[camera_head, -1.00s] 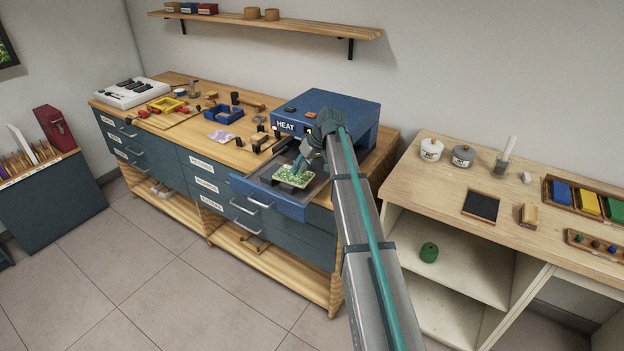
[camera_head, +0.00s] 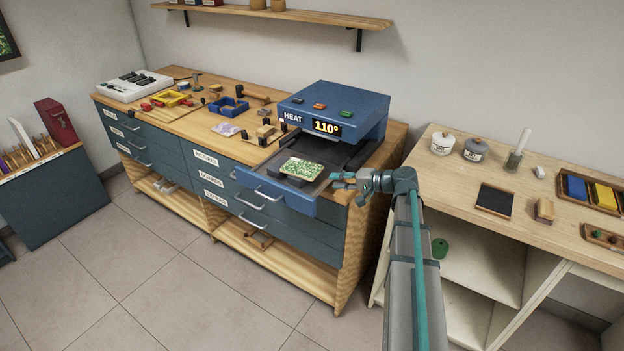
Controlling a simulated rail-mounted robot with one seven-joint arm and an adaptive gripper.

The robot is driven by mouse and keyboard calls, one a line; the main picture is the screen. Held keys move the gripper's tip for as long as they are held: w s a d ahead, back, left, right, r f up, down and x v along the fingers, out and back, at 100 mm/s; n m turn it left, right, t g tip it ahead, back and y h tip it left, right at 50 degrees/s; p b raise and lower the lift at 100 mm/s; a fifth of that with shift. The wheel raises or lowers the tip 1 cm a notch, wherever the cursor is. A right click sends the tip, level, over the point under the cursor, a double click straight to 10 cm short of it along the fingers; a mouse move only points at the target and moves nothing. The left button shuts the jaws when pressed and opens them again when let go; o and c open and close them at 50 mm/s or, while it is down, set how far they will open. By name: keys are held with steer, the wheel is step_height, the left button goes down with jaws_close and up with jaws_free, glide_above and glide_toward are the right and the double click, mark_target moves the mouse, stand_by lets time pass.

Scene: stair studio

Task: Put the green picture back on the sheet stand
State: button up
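The green picture (camera_head: 302,169) is a small flat rectangle with a light edge and a green speckled face. It lies on the dark pulled-out tray (camera_head: 328,158) of the blue heat press. My gripper (camera_head: 335,181) is just right of the picture, apart from it, pointing left over the tray's right side. Its fingers look spread with nothing between them. I cannot tell for certain which thing is the sheet stand; small wooden and black holders (camera_head: 266,132) stand on the bench left of the press.
The heat press (camera_head: 335,105) shows 110°. A pale table (camera_head: 450,178) at the right holds jars and a dark pad (camera_head: 495,200). A wall shelf (camera_head: 290,20) hangs above.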

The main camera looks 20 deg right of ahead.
mark_target(319, 183)
steer(key=w+a, duration=0.1)
steer(key=w+a+f+m+t, duration=0.1)
steer(key=w, duration=0.1)
steer(key=w+a+m+t, duration=0.1)
steer(key=w, duration=0.1)
steer(key=shift+w+a+f, duration=0.15)
steer(key=shift+a+f, duration=0.15)
steer(key=shift+w+a+b, duration=0.4)
steer(key=shift+w+a, duration=0.1)
steer(key=shift+w, duration=0.05)
jaws_close()
stand_by(0.3)
steer(key=shift+r+p, duration=0.45)
steer(key=shift+r, duration=0.8)
